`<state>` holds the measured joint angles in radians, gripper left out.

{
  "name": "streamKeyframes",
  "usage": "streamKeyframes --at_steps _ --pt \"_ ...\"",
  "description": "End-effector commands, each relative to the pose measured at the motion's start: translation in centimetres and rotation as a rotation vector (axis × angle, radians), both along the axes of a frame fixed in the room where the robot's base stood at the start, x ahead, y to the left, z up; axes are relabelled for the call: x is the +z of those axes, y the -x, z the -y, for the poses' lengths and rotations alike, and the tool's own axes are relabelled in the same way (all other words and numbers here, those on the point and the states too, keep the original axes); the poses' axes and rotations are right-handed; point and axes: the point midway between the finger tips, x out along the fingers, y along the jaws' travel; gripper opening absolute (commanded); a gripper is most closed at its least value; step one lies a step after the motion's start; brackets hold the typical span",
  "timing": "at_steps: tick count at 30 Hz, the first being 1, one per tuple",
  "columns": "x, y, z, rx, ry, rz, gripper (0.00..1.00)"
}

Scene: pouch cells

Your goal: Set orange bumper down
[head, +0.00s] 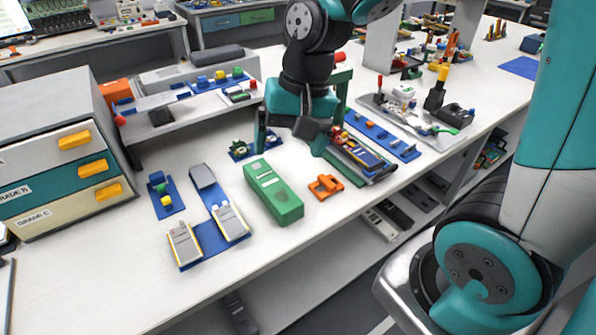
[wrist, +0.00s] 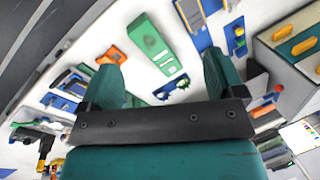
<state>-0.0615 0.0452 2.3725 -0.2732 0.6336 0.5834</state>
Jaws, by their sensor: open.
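The orange bumper (head: 326,187) lies on the white worktop, just right of a green block. In the wrist view the bumper (wrist: 110,55) shows beyond the left finger, which partly overlaps it. My gripper (head: 291,141) is open, with nothing seen between its fingers. It is above the worktop, behind the green block and up and left of the bumper, apart from it. Both fingers also show in the wrist view (wrist: 160,75).
The green block (head: 272,192) lies in front of my gripper. A blue tray (head: 208,240) with pouch cells is to the left, and a loaded green-edged tray (head: 358,160) to the right. A drawer cabinet (head: 55,150) stands far left. The worktop is bare near its front edge.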

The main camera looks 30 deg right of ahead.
Motion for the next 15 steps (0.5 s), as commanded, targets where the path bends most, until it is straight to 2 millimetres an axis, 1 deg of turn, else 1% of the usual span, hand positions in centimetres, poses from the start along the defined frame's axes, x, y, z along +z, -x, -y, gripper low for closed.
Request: streamKeyframes --at_steps 1,2,3,6,9,10,12,15 --pt "1.6 2.6 -2.1 0.203 -0.023 0.05 0.88" --pt "2.3 4.1 -3.1 0.319 -0.036 0.077 0.88" --pt "3.0 5.9 -4.2 0.461 -0.051 0.109 0.88" --pt "4.2 9.6 -5.9 0.734 -0.081 0.175 0.88" --pt "4.7 11.6 -6.7 0.889 -0.098 0.215 0.88" --pt "4.8 12.0 -6.8 0.914 -0.101 0.221 0.88" --pt "4.8 12.3 -6.9 0.941 -0.104 0.227 0.88" --pt "4.8 12.3 -6.9 0.943 -0.104 0.227 0.88"
